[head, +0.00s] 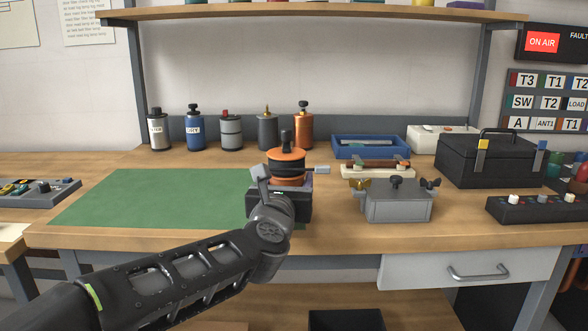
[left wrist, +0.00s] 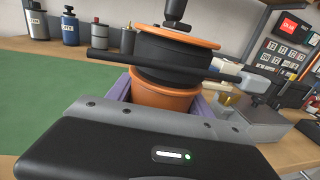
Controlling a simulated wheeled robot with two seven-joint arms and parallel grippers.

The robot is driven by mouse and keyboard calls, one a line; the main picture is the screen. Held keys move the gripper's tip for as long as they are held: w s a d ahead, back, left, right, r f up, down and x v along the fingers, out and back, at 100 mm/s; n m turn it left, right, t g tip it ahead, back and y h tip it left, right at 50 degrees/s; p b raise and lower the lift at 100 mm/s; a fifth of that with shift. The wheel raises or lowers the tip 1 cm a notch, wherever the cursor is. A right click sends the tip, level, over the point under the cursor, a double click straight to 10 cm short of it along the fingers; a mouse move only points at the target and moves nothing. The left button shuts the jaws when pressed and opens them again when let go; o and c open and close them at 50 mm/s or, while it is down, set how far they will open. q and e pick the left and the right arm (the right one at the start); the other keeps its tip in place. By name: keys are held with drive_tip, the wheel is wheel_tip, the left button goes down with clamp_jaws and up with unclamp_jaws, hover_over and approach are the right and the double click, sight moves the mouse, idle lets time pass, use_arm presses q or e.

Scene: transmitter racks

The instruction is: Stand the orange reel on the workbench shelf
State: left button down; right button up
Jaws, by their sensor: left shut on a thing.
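The orange reel (head: 286,158) has orange flanges, a black middle and a dark knob on top. It is upright over the workbench (head: 200,157), and it also shows in the left wrist view (left wrist: 168,92). The workbench shelf (head: 300,13) runs across the top of the head view. My right gripper is not in view.
A green mat (head: 150,200) lies left. Several canisters (head: 231,130) stand along the back. A blue tray (head: 370,147), a grey box with wing nuts (head: 397,205) and a black case (head: 484,162) are right. Several items' bases show on the shelf, with gaps between them.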

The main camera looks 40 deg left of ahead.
use_arm(q)
drive_tip(key=shift+s+d, duration=0.35)
drive_tip(key=shift+s, duration=0.2)
idle(0.4)
